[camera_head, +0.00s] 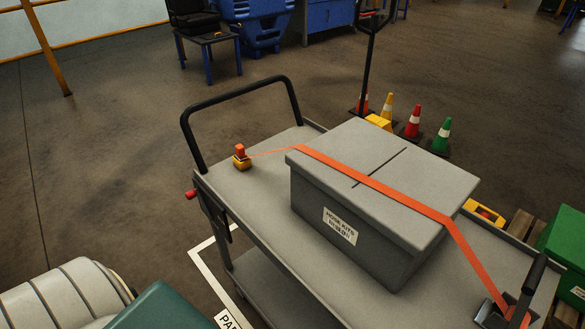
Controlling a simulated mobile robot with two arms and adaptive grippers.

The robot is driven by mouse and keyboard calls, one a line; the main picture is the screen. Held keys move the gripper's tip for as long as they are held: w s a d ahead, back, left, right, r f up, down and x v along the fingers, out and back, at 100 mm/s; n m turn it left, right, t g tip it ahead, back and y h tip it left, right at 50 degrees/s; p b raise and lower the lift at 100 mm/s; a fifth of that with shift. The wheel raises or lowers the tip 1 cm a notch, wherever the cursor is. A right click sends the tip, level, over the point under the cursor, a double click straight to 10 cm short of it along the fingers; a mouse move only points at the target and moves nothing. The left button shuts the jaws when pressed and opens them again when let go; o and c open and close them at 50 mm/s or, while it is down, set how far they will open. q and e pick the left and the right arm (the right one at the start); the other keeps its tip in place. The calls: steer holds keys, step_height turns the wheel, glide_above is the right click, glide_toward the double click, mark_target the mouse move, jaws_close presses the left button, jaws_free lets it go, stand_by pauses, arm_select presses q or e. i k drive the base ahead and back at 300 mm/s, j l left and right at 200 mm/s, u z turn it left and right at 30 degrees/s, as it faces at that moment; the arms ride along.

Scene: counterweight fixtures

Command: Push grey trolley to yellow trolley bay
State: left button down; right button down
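The grey trolley (262,203) stands in the middle and lower right of the head view, with a black push handle (240,103) at its far left end. A lidded grey box (340,228) labelled "HOSE KITS" sits on its top deck. An orange strap (375,184) runs over the box, from a yellow and red fitting (241,158) to a black-handled ratchet (525,300). A red knob (191,194) sticks out at the trolley's left corner. I see no yellow trolley bay marking. Neither gripper is in view.
White floor tape (212,280) with a partly cut-off label lies left of the trolley. Several cones (412,122) and a pallet jack handle (368,65) stand behind it. A green crate (566,240) is at right. Ribbed pale (65,298) and teal (165,308) shapes fill the lower left. Floor at left is clear.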

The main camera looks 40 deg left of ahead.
mark_target(294, 277)
steer(key=i+j+z, duration=0.2)
steer(key=j, duration=1.9)
steer(key=j+z, duration=0.25)
steer(key=j, duration=1.9)
steer(key=i, duration=0.05)
